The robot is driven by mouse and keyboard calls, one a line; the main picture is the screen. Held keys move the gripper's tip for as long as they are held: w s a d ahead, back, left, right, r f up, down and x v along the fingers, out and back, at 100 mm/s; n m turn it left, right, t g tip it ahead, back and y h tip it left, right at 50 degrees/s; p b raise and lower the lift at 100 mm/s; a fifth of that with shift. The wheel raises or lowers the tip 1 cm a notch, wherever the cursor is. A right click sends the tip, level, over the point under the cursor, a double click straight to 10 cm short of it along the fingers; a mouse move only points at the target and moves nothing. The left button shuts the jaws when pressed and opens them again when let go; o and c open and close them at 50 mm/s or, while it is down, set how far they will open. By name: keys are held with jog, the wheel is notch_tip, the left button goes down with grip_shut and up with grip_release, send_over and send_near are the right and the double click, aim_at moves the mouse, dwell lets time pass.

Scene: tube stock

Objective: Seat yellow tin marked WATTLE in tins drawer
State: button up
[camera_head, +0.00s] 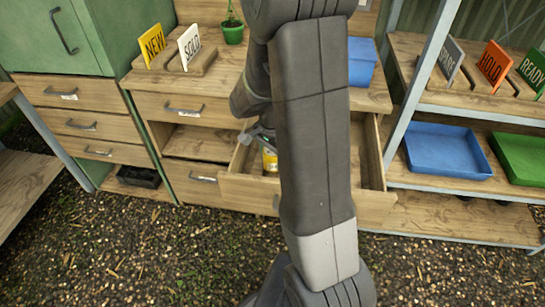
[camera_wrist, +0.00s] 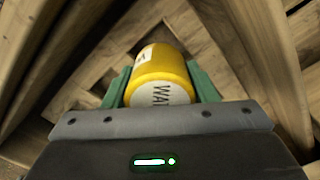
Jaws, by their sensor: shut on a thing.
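The yellow tin (camera_wrist: 160,68) is between the green fingers of my gripper (camera_wrist: 161,88) in the wrist view. In the head view the tin (camera_head: 270,160) shows as a small yellow patch inside the open drawer (camera_head: 245,188), left of my arm. My gripper (camera_head: 264,146) is shut on the tin within the drawer's walls. I cannot tell whether the tin touches the drawer floor. My arm hides the middle of the drawer.
A shelf at right holds blue (camera_head: 446,151) and green (camera_head: 522,158) trays. Gravel in front is clear.

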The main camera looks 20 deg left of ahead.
jog(key=shift+f+b, duration=1.6)
jog(key=shift+f, duration=0.6)
jog(key=shift+s+d+f+b, duration=0.15)
jog(key=shift+s+f+b, duration=0.05)
jog(key=shift+f+b, duration=0.25)
jog(key=shift+s+d+f+b, duration=0.1)
jog(key=shift+s+f+b, duration=0.15)
jog(key=shift+f, duration=0.2)
jog(key=shift+d+f+b, duration=0.1)
jog(key=shift+f+b, duration=0.15)
jog(key=shift+b, duration=0.1)
jog(key=o, duration=1.1)
jog(key=shift+s+a, duration=0.1)
jog(key=shift+a, duration=0.15)
jog(key=shift+o, duration=0.2)
jog(key=shift+t, duration=0.3)
jog(key=r+p, duration=0.1)
jog(key=r, duration=0.4)
jog(key=r+p, duration=0.1)
jog(key=r, duration=1)
jog(key=shift+w+a+r+p, duration=0.2)
jog(key=shift+w+a+p, duration=0.1)
jog(key=shift+p, duration=0.1)
